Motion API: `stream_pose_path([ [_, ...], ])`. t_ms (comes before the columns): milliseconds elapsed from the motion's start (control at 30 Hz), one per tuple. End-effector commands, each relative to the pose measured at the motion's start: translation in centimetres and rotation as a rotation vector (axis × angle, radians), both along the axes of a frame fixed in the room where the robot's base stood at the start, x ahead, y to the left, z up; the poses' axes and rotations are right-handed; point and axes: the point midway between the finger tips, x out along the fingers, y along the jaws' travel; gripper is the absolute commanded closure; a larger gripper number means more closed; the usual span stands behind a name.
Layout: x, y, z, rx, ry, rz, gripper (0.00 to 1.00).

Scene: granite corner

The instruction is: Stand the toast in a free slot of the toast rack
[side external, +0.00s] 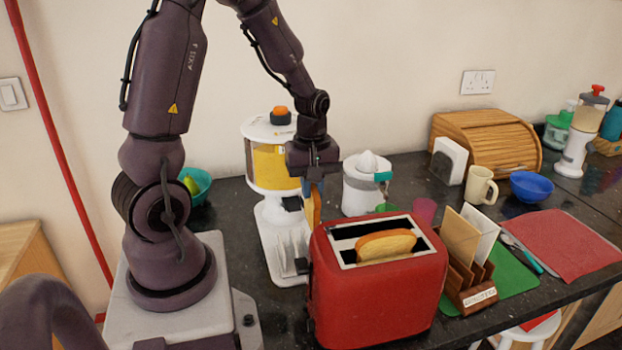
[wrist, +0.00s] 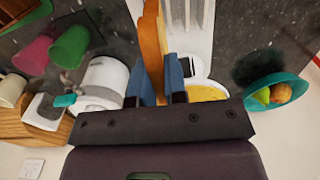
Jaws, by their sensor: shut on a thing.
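My gripper (side external: 313,186) is shut on a slice of toast (side external: 314,209), held upright above the counter behind the red toaster. In the wrist view the blue fingers of my gripper (wrist: 157,76) pinch the golden toast (wrist: 152,40). The white slatted toast rack (side external: 289,250) stands left of the toaster, partly hidden by it. The rack (wrist: 197,28) also shows right of the toast in the wrist view; I cannot tell which slots are free. The held toast appears apart from the rack.
The red toaster (side external: 375,300) has another slice (side external: 385,245) in its top. A white machine with a yellow window (side external: 268,165) stands behind the rack. A white juicer (side external: 361,190) is behind the toaster. A wooden letter rack (side external: 468,286) with cards stands at its right.

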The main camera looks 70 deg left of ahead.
Motion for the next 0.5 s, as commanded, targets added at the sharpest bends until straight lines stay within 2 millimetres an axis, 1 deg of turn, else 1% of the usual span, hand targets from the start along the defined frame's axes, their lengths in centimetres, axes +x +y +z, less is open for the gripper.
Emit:
stream_pose_path([
  [500,-0.1,0.0,-4.3,-0.002,0.003,0.000,1.00],
])
